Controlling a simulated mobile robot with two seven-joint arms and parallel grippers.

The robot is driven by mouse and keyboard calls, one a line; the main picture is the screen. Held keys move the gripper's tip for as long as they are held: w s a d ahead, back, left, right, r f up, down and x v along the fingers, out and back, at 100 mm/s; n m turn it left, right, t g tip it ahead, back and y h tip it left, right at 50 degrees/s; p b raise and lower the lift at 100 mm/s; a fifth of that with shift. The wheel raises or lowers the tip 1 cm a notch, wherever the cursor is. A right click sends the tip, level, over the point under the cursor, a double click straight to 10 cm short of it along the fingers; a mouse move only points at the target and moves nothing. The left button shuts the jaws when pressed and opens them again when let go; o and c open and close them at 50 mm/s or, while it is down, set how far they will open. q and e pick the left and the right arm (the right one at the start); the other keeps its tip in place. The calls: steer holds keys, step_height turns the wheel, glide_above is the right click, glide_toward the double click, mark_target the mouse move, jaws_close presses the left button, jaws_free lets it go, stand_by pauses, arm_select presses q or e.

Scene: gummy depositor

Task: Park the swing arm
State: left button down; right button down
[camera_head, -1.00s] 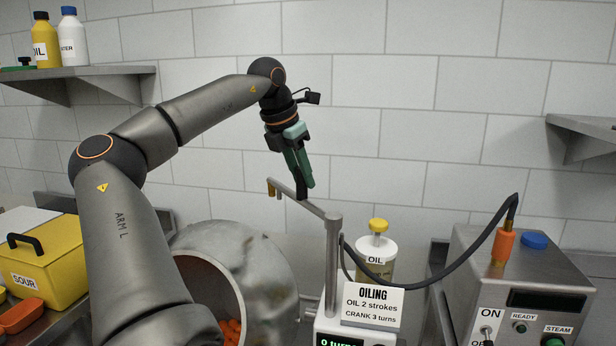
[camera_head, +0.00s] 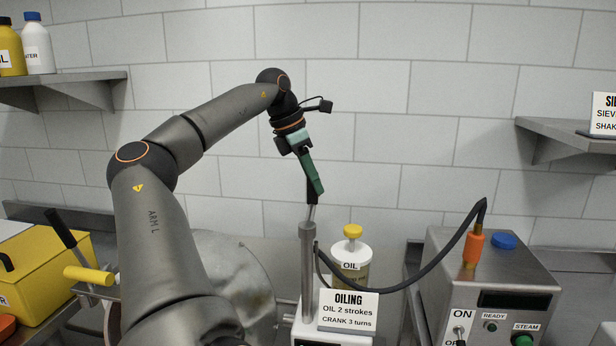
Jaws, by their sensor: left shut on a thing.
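The swing arm (camera_head: 311,213) sits on top of a grey upright post (camera_head: 307,262) at the oiling station. It looks short from here and points back toward the tiled wall. My left gripper (camera_head: 312,196) reaches down from above with its green fingers shut on the swing arm's handle, just behind the post top. The fingers hide most of the handle, and the swing arm's far end is not clearly seen. My right gripper is out of view.
An oil bottle (camera_head: 351,263) with a yellow cap stands right of the post, behind the oiling sign (camera_head: 348,310). A black hose (camera_head: 400,287) runs to the steam box (camera_head: 490,290).

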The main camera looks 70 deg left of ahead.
arm_select(q)
steer(key=shift+w+d, duration=0.15)
steer(key=shift+w, duration=0.15)
steer(key=c, duration=0.6)
jaws_free()
steer(key=p+v, duration=0.2)
steer(key=v, duration=1)
steer(key=shift+s+r, duration=0.1)
steer(key=shift+r, duration=0.2)
